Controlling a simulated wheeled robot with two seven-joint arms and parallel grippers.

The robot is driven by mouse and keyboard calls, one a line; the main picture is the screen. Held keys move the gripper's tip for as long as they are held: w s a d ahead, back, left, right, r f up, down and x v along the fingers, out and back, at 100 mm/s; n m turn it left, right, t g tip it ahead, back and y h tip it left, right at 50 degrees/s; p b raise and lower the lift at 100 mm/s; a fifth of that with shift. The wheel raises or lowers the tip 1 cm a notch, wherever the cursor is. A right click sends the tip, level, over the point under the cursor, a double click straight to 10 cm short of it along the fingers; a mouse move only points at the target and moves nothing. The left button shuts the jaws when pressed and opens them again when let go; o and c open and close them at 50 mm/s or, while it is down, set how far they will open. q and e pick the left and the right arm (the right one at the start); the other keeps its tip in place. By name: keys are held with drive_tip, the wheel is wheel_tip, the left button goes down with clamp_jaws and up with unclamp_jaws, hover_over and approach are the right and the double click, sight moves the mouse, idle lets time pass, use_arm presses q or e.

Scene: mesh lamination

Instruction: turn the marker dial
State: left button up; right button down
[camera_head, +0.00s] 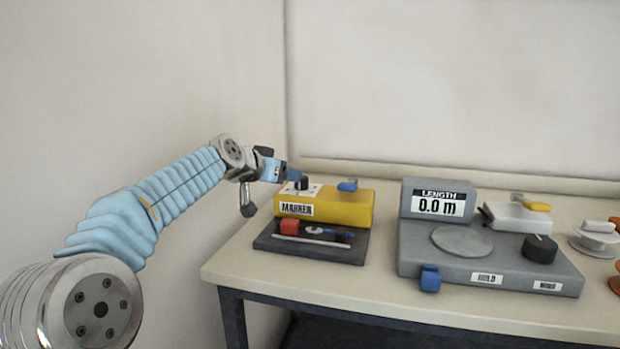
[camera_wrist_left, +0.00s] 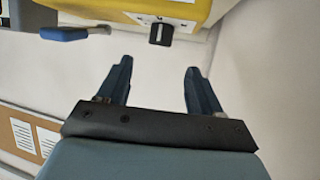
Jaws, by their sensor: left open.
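The yellow marker box (camera_head: 345,208) stands on a dark base at the left of the table, with a label on its front. Its black marker dial (camera_head: 302,183) sits on a white plate on top. In the left wrist view the dial (camera_wrist_left: 161,34) shows a pale line and lies just beyond the fingertips, between them and apart from them. My left gripper (camera_head: 293,174) is at the box's back left, beside the dial. In the left wrist view it (camera_wrist_left: 158,75) is open and empty. My right gripper is in neither view.
A blue lever (camera_head: 348,185) sits on the box, right of the dial. A red block (camera_head: 289,227) and a rod lie on the dark base (camera_head: 340,253). A grey length unit (camera_head: 410,262) with a display and black knob (camera_head: 540,248) stands to the right.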

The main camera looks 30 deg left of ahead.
sight(303, 185)
use_arm(q)
drive_tip(key=p+x, duration=0.1)
drive_tip(key=x, duration=0.9)
drive_tip(key=shift+w+f+p, duration=0.15)
drive_tip(key=shift+w+p, duration=0.25)
drive_tip(key=shift+c, duration=0.3)
drive_tip(key=c, duration=0.9)
